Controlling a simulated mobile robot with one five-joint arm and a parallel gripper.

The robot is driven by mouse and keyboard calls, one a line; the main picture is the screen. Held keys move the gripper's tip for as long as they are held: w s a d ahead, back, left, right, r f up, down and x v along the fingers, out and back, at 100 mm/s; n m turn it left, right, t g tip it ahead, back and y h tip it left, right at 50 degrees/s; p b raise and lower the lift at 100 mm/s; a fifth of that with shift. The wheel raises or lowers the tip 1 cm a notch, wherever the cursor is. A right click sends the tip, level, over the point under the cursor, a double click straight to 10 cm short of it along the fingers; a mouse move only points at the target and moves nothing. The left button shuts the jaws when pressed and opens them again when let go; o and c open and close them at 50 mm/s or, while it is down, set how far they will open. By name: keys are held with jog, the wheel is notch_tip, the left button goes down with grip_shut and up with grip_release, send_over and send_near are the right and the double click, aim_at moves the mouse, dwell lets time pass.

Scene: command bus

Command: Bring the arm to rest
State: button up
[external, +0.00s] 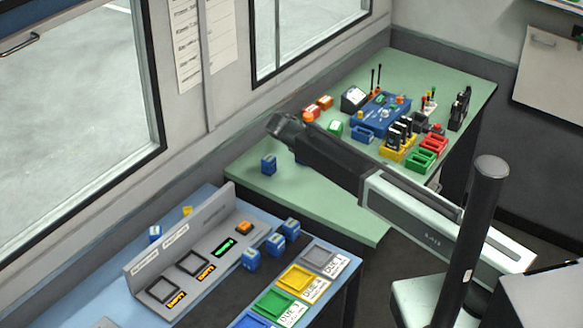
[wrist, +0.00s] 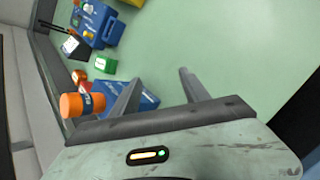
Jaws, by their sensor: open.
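My arm reaches from the lower right over the green table (external: 350,215) in the external view. My gripper (external: 280,124) is at its far end, above the table's left part. In the wrist view my gripper (wrist: 160,82) has its two fingers apart with bare green tabletop between them. A blue block (wrist: 142,102) lies partly hidden behind the left finger. An orange cylinder (wrist: 80,104) stands left of that finger. Nothing is held.
A blue device (external: 378,112), a green block (external: 334,129), yellow holder (external: 397,150) and green holder (external: 428,152) stand on the back part. A blue block (external: 268,163) sits near the left edge. A grey panel (external: 195,260) with several blocks stands on the blue desk in front.

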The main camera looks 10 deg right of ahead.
jog(key=s+d+f+m+g, duration=0.1)
jog(key=s+d+m, duration=0.1)
jog(key=d, duration=0.2)
jog(key=s+d+m+y, duration=0.1)
jog(key=s+d+m, duration=0.1)
jog(key=d, duration=0.3)
jog(key=s+d+f+m+g, duration=0.1)
jog(key=d, duration=0.3)
jog(key=shift+s+d+f+m+g+y, duration=0.3)
jog(key=shift+s+d+f+m+y, duration=0.05)
jog(key=shift+s+d+m+y, duration=0.05)
jog(key=s+d+m, duration=0.1)
jog(key=d, duration=0.1)
jog(key=s+d+m+y, duration=0.1)
jog(key=s+d, duration=0.1)
jog(key=s+d+f+m+g+p, duration=0.1)
jog(key=d, duration=0.1)
jog(key=shift+s+d+m+y, duration=0.1)
jog(key=shift+s+m+y, duration=0.1)
jog(key=shift+m+y, duration=0.1)
jog(key=s+d+f+m+g+y, duration=0.1)
jog(key=s+d+m+y, duration=0.2)
jog(key=s+d+m, duration=0.4)
jog(key=shift+s+d+m+y, duration=0.25)
jog(key=shift+s+m+y, duration=0.05)
jog(key=shift+s, duration=0.55)
